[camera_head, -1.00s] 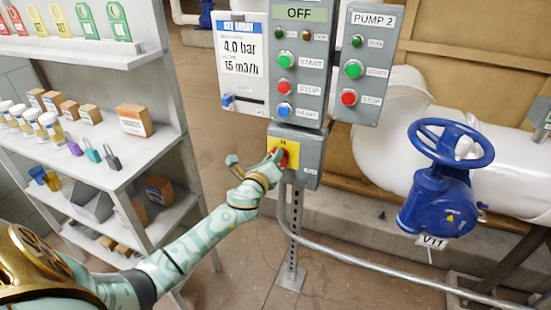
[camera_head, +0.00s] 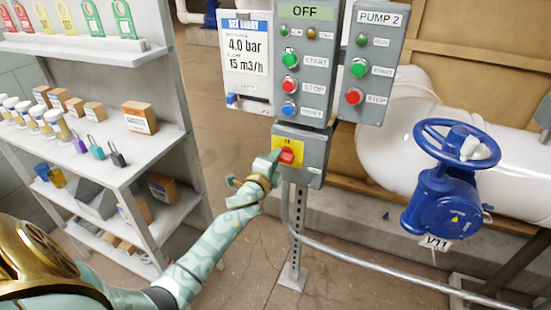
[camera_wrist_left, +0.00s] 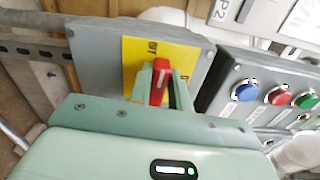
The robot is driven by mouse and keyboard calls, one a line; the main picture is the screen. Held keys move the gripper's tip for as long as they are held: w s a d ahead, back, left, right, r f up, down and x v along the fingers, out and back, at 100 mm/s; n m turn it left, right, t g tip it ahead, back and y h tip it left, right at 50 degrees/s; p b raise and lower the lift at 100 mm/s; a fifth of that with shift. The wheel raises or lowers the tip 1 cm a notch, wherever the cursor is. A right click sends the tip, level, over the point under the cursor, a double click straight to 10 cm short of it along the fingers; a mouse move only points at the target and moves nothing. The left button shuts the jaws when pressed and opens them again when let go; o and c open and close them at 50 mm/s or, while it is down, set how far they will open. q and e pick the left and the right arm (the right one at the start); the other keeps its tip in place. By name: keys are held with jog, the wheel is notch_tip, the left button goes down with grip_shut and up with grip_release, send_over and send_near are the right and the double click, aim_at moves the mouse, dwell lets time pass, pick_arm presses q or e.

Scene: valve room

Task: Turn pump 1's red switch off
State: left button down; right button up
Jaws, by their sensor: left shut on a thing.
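The red switch handle (camera_head: 287,157) sits on a yellow plate (camera_head: 277,147) on a grey box (camera_head: 314,155) below the panel with green, red and blue buttons. My left gripper (camera_head: 272,163) reaches it from the lower left and is shut on it. In the left wrist view the red handle (camera_wrist_left: 159,80) stands between the two fingers (camera_wrist_left: 162,88), its end pointing to a small label on the yellow plate (camera_wrist_left: 140,55). That label is too small to read surely. The panel's display (camera_head: 306,12) reads OFF. My right gripper is not in view.
The Pump 2 panel (camera_head: 371,60) hangs to the right. A blue handwheel valve (camera_head: 445,195) stands farther right by a white pipe. A shelf (camera_head: 120,165) with bottles, boxes and padlocks stands at the left. A metal post (camera_head: 297,235) and conduit run below the switch box.

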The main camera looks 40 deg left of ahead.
pick_arm(q)
jog(key=shift+f+n, duration=0.1)
jog(key=shift+n, duration=0.4)
jog(key=c, duration=1.3)
grip_release()
jog(key=shift+a, duration=0.1)
jog(key=p+v, duration=0.2)
jog(key=v, duration=1.4)
jog(key=shift+s+p, duration=0.2)
jog(key=shift+p, duration=0.1)
